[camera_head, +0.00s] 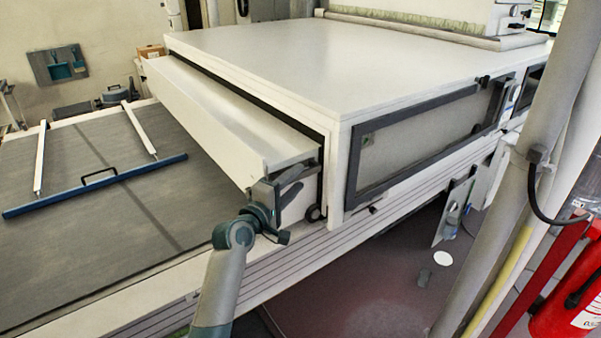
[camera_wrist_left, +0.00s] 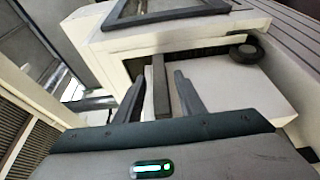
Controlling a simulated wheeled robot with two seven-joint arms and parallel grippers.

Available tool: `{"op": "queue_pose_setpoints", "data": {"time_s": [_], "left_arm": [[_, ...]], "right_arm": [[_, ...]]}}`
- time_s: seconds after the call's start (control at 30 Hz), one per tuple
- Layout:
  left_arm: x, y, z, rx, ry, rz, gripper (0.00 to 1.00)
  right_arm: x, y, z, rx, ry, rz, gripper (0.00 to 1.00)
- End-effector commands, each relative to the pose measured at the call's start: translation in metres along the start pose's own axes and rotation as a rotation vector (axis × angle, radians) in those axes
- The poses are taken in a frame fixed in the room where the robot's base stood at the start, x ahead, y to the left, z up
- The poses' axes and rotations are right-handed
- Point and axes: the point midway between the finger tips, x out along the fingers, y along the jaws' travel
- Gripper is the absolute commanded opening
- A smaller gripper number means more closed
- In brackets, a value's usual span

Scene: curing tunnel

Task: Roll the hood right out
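The hood (camera_head: 220,112) is a long white box section. It sticks a short way out of the open end of the big white tunnel housing (camera_head: 270,50), and the rest is hidden inside. A dark grey upright bar, apparently its handle (camera_wrist_left: 160,88), stands out from the hood's near end. My left gripper (camera_head: 275,195) is at that near end. In the left wrist view its two dark fingers (camera_wrist_left: 160,97) stand on either side of the bar, with gaps showing, so it looks open around the bar. A small black wheel (camera_head: 313,213) sits low beside the hood. My right gripper is not in view.
A grey flat bed (camera_head: 110,225) extends left of the hood. A blue bar frame with a black handle (camera_head: 95,184) lies across it. Pale posts (camera_head: 530,170) and a red extinguisher (camera_head: 572,300) stand at the right. Floor shows below the housing's near side.

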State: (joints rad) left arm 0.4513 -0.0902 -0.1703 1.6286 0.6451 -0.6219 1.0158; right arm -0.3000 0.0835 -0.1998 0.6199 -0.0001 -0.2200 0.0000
Motion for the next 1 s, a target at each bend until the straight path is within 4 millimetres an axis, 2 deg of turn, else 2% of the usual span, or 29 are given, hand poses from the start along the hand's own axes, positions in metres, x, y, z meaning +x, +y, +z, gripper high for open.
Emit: {"op": "queue_pose_setpoints", "data": {"time_s": [0.1,0.3,0.67,0.8,0.83,1.0], "left_arm": [[0.015,0.001,0.0,0.0,-0.001,-0.001,0.36],[0.027,0.0,0.0,0.0,0.0,0.0,0.36],[0.03,0.0,0.0,0.0,0.0,0.001,0.36],[0.03,0.0,0.0,0.0,0.0,0.001,0.05],[0.03,0.0,0.0,0.0,0.0,0.001,0.0],[0.029,0.0,0.0,0.0,0.0,0.0,0.0]], "right_arm": [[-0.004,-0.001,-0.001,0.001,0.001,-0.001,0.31],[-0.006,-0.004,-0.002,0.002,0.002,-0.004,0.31],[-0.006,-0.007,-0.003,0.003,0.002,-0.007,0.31],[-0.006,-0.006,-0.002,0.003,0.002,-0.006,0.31],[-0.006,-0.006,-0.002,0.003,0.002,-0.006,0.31],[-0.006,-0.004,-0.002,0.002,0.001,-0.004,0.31]]}}
